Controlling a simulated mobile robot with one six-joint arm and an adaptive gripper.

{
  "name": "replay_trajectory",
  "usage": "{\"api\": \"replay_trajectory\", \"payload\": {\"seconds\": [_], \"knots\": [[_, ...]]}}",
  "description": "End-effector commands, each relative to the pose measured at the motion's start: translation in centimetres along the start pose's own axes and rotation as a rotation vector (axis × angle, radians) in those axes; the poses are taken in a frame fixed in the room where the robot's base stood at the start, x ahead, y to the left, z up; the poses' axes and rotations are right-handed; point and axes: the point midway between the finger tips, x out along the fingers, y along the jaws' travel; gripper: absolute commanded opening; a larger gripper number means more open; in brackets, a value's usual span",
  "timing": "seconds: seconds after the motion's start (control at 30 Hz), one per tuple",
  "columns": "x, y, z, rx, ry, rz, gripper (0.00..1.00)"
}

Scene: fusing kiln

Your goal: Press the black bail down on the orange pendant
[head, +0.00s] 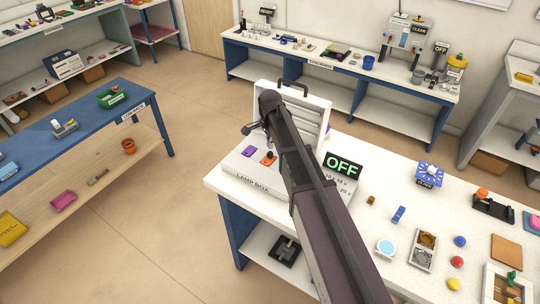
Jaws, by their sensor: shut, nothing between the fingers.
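A purple pendant (249,152) lies to the left on the same box. My dark arm reaches up from the bottom of the head view across the box's right part. The end with my gripper (251,128) is small and partly hidden by the arm, above and behind the pendants. It looks shut and empty; I cannot tell whether it touches anything.
The box's white lid (318,104) stands open behind. A sign reading OFF (342,165) stands right of my arm. Several small items, including a blue-topped round dish (386,247) and a tray (424,250), lie on the white table's right side. The floor left is clear.

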Motion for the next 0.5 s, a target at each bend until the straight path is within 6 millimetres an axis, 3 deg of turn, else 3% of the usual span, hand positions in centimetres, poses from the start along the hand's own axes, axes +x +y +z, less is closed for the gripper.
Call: {"api": "replay_trajectory", "payload": {"seconds": [0.5], "knots": [[0.55,0.02,-0.05,0.001,0.000,0.000,0.00]]}}
